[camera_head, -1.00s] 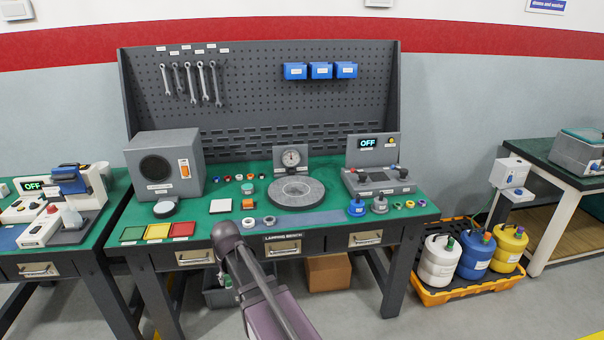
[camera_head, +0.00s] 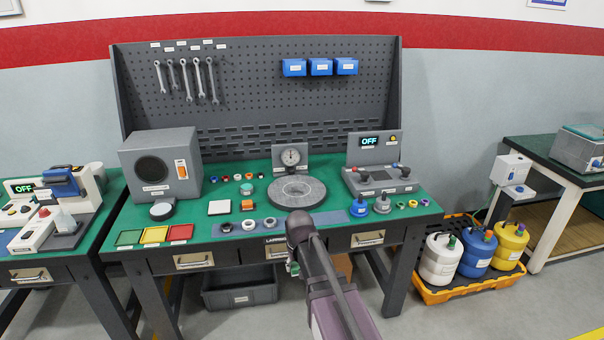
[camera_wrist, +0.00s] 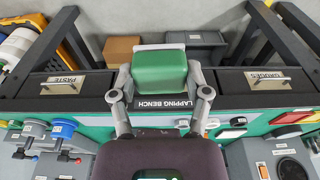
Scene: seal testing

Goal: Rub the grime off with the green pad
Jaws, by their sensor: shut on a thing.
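My gripper (camera_wrist: 161,77) is shut on the green pad (camera_wrist: 160,73), a green block with a pale grey backing, with one finger on each side. In the head view my gripper (camera_head: 292,268) is mostly hidden behind my wrist, at the bench's front edge; only a small bit of green shows there. The round grey lapping plate (camera_head: 296,192) lies on the green bench top behind my arm. Its surface looks mottled; I cannot tell whether that is grime.
A speaker-like grey box (camera_head: 160,165) stands at the left of the bench and a control box (camera_head: 380,180) at the right. Small rings, blue-knobbed parts and green, yellow and red squares (camera_head: 155,235) line the front. A grey bin (camera_head: 240,290) sits below.

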